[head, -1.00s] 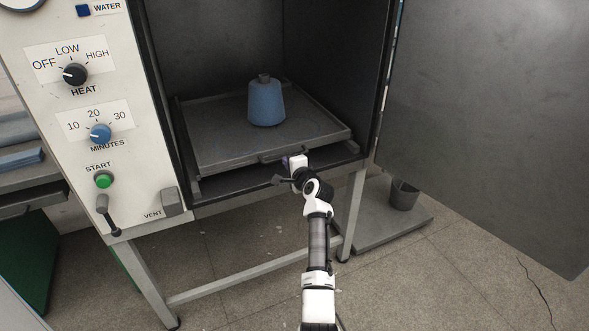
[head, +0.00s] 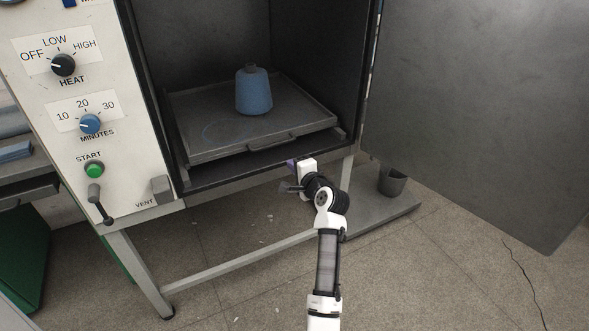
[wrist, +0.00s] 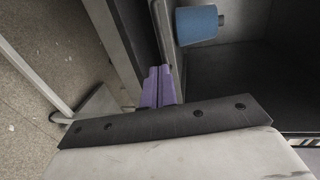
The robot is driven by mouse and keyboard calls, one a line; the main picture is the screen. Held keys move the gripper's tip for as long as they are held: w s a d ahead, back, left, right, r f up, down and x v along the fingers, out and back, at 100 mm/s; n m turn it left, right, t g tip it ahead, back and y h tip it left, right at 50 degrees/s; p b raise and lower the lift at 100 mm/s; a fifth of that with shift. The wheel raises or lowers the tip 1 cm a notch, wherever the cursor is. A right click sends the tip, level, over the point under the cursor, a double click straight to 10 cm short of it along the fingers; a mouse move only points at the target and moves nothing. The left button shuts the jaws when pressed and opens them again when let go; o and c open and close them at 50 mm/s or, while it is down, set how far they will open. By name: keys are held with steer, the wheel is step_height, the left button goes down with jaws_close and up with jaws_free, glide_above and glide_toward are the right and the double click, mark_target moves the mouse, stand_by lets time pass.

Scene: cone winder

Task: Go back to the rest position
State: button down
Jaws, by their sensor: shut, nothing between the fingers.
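My gripper (head: 291,163) is just in front of and below the front edge of the open steamer cabinet, and my arm reaches up to it from the bottom of the head view. Its purple fingers are partly hidden by the wrist there. In the wrist view the purple fingers (wrist: 158,88) lie together with nothing between them. The grey tray (head: 200,143) sits inside the cabinet, with its dark front handle (head: 272,143) above and left of my gripper. A blue yarn cone (head: 254,92) stands upright on the tray and also shows in the wrist view (wrist: 197,26).
The cabinet door (head: 480,110) stands wide open at the right. The control panel (head: 110,130), with knobs, a green start button and a lever, is at the left. Floor in front is clear.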

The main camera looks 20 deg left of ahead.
steer(key=shift+s+d+r, duration=0.1)
steer(key=shift+s+d, duration=0.15)
steer(key=shift+d, duration=0.05)
